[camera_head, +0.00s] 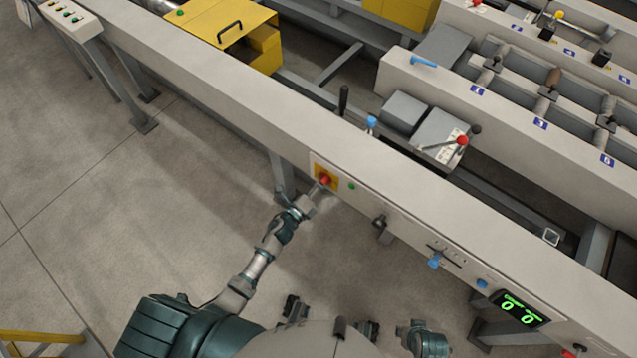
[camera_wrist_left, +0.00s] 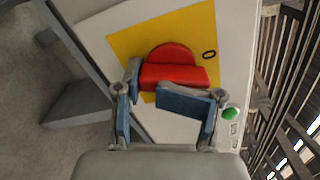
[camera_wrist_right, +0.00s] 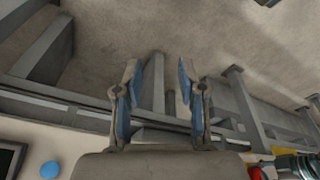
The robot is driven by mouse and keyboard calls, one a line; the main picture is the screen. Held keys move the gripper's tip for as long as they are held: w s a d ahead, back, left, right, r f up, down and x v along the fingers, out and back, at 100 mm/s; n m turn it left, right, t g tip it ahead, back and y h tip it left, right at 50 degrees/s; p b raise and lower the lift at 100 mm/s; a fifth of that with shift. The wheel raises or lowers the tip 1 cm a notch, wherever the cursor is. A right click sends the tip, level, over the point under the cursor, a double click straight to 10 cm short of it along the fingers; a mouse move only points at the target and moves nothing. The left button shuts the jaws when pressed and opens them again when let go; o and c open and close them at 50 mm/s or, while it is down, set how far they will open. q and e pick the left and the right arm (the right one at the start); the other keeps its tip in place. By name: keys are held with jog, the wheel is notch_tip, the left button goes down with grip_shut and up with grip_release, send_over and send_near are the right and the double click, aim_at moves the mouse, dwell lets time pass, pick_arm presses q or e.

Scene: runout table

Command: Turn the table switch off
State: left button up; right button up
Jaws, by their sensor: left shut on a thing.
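The table switch is a red rotary knob (camera_head: 325,179) on a yellow plate (camera_head: 317,168), set in the front face of the long grey table (camera_head: 230,110). In the left wrist view the red knob (camera_wrist_left: 172,75) has a raised bar that lies nearly level across the picture. A black "0" (camera_wrist_left: 209,55) shows on the yellow plate to its right. My left gripper (camera_head: 310,199) is at the switch. Its fingers (camera_wrist_left: 163,97) are shut on the knob's bar and hide part of it. My right gripper (camera_wrist_right: 160,82) is open and empty, away from the switch.
A green button (camera_wrist_left: 230,114) sits close beside the yellow plate. Further right along the table front are a small lever (camera_head: 379,222), blue knobs (camera_head: 434,262) and a green digital display (camera_head: 519,307). The floor left of my left arm is clear.

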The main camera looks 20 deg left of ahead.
pick_arm(q)
jog(key=n, duration=0.1)
jog(key=r+n, duration=0.1)
jog(key=r+n+p, duration=0.1)
jog(key=n, duration=0.1)
jog(key=shift+w+d, duration=0.25)
jog(key=shift+w, duration=0.05)
jog(key=shift+a, duration=0.15)
pick_arm(e)
jog(key=x, duration=0.4)
jog(key=shift+w+f, duration=0.1)
jog(key=shift+f, duration=0.15)
pick_arm(q)
jog(key=o, duration=1.7)
jog(key=shift+a, duration=0.1)
jog(key=shift+s+f, duration=0.15)
jog(key=shift+s, duration=0.05)
pick_arm(e)
jog(key=shift+s, duration=0.2)
pick_arm(q)
jog(key=shift+s+f, duration=0.1)
jog(key=shift+f, duration=0.05)
pick_arm(e)
jog(key=shift+s+a, duration=0.1)
jog(key=shift+s, duration=0.05)
pick_arm(q)
jog(key=shift+s+a+f, duration=0.1)
jog(key=shift+s, duration=0.1)
jog(key=v, duration=1.1)
jog(key=shift+s+a, duration=0.2)
